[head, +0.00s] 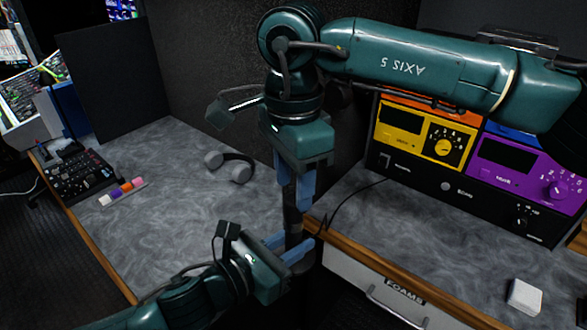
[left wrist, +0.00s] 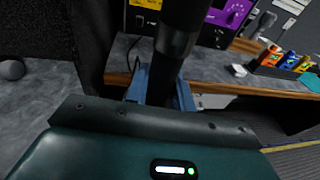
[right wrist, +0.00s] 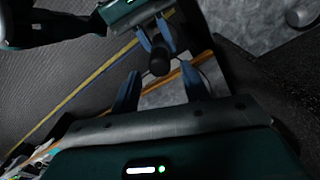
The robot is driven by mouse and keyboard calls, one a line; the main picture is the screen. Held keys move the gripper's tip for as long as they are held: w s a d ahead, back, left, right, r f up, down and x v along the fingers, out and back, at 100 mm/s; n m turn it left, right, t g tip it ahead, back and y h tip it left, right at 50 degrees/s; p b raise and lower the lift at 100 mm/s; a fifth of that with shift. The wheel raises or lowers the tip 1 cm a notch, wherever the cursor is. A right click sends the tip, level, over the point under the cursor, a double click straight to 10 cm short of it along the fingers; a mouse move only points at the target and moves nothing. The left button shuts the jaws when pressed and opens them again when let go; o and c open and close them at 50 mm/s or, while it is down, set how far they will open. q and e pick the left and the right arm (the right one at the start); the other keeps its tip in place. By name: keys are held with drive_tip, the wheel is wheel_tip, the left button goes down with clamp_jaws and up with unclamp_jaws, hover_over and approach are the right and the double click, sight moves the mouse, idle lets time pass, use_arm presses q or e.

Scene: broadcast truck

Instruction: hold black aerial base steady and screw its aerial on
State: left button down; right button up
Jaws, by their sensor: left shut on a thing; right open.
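My left gripper (head: 287,246) is shut on the black aerial base (head: 292,218), a dark upright cylinder near the wooden desk edge. The base also stands between the blue fingers in the left wrist view (left wrist: 178,45), with a lighter ring partway along it. My right gripper (head: 294,198) points down from above, its blue fingers open on either side of the cylinder's upper part. In the right wrist view the cylinder's dark round end (right wrist: 160,62) shows beyond the open fingers. I cannot make out a separate aerial or where it joins the base.
A rack with yellow (head: 425,128) and purple (head: 528,178) units stands at the back right. A thin black cable runs across the desk near the grippers. A drawer (head: 385,288) sits below.

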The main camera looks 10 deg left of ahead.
sight(294, 212)
wheel_tip(294, 212, down, 6)
drive_tip(key=shift+f, duration=0.25)
drive_tip(key=shift+c, duration=0.3)
clamp_jaws()
drive_tip(key=shift+o, duration=1.1)
unclamp_jaws()
wheel_tip(294, 212, up, 12)
drive_tip(key=shift+r, duration=0.1)
